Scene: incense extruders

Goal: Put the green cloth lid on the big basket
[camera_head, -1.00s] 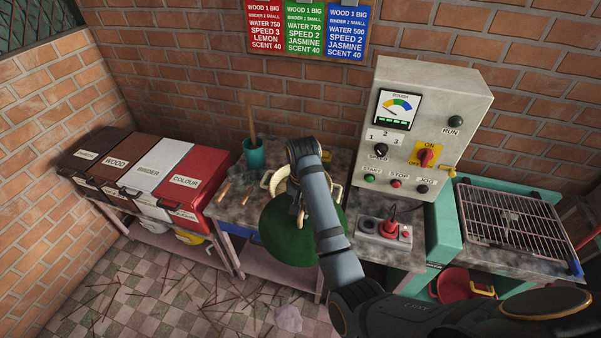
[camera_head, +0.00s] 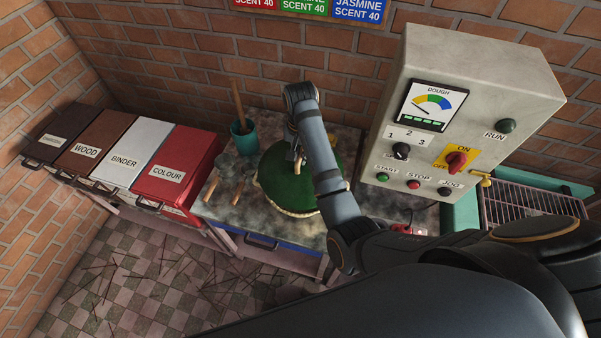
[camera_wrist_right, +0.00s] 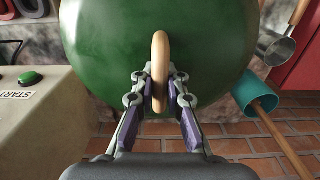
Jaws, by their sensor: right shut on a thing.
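The green cloth lid (camera_head: 325,180) is over the worktop, left of the control box, partly hidden by my right arm. A pale edge shows under the lid's front. The big basket is hidden beneath the lid and arm, so I cannot tell whether the lid rests on it. My left gripper is out of view.
A teal cup (camera_head: 245,138) with a wooden stick stands behind left, with scoops (camera_head: 212,185) near it. Labelled bins, including red COLOUR (camera_head: 178,165), are at left. The control box (camera_head: 455,110) stands close at right.

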